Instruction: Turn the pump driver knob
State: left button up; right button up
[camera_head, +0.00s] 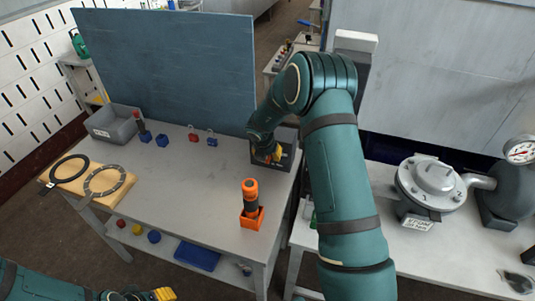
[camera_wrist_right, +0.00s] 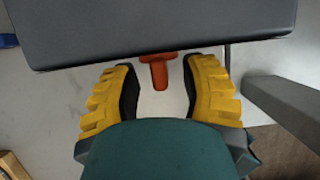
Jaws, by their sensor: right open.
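A dark box (camera_head: 287,160), which looks like the pump driver, stands at the back right of the grey table. Its dark grey body (camera_wrist_right: 160,30) fills the top of the right wrist view. An orange-red knob (camera_wrist_right: 159,74) sticks out from its edge. My right gripper (camera_head: 271,155) is at the box, with yellow fingers open on either side of the knob. Gaps show between the knob and both fingers, so no contact is visible.
An orange-and-black tool stands in an orange holder (camera_head: 251,217) near the table's right front. A grey bin (camera_head: 114,123), small blue blocks (camera_head: 162,140) and a wooden board with rings (camera_head: 70,186) are at left. A grey pump housing (camera_head: 432,182) stands on the right table.

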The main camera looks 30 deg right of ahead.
jog(key=shift+c, duration=0.4)
grip_shut()
